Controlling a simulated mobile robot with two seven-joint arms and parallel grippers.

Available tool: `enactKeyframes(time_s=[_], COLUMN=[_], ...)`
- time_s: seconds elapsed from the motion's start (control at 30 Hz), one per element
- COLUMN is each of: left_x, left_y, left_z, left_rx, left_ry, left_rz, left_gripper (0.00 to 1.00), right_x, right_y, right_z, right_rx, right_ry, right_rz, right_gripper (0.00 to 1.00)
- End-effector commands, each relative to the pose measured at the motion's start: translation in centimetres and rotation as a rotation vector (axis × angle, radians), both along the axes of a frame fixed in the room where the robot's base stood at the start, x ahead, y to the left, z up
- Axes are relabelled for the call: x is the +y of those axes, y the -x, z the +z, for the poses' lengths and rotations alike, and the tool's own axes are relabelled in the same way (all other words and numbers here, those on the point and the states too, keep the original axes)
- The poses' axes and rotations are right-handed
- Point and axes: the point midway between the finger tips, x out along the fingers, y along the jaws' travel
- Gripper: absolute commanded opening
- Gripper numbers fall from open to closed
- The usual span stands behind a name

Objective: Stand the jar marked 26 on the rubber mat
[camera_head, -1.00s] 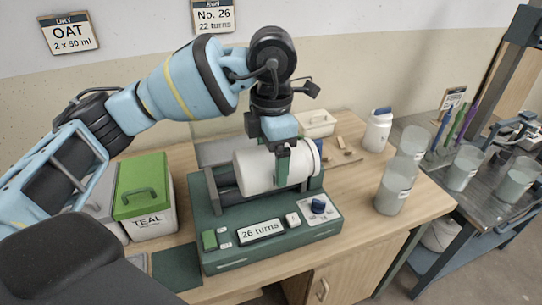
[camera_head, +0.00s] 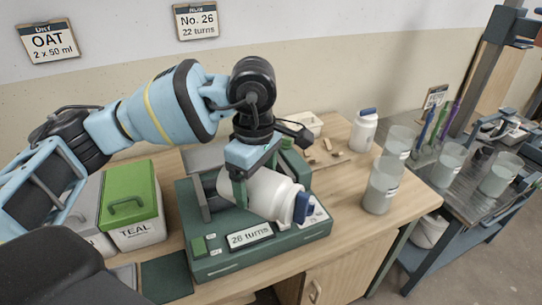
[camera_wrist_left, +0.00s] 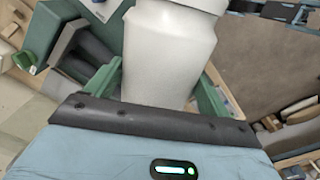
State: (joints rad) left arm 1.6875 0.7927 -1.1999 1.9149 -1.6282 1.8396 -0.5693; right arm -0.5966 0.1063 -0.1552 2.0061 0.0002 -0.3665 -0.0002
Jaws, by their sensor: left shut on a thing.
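A white jar (camera_head: 250,192) with a blue lid is in my left gripper (camera_head: 262,172), over the green roller machine (camera_head: 255,250). The jar is tilted, lid toward the lower right; its number is not visible. In the left wrist view the jar (camera_wrist_left: 168,55) sits between the two green fingers, which are shut on it. I cannot tell whether it still touches the rollers. A flat dark green mat (camera_head: 166,277), which looks like the rubber mat, lies left of the machine, with nothing on it. My right gripper is not in view.
A green-lidded TEAL bin (camera_head: 132,205) stands left of the machine. Another white jar (camera_head: 363,130) with a blue lid stands at the back right. Translucent containers (camera_head: 382,185) stand near the table's right edge. A wall card (camera_head: 195,22) reads No. 26, 22 turns.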

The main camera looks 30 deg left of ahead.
Motion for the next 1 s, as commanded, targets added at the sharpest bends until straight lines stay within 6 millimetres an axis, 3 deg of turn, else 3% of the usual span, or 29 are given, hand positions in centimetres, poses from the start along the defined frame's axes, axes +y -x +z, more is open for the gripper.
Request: enactKeyframes(time_s=[0.7, 1.0], left_x=[-0.5, -0.7], left_y=[2.2, 3.1], left_z=[-3.2, -4.3], left_rx=[0.002, 0.004], left_ry=[-0.003, -0.001], left_rz=[-1.045, -1.383], left_gripper=[0.45, 0.45], right_x=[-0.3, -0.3], right_y=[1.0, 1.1], right_z=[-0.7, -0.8], right_rx=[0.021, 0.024], right_ry=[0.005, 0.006], right_rz=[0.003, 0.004], right_gripper=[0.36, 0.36])
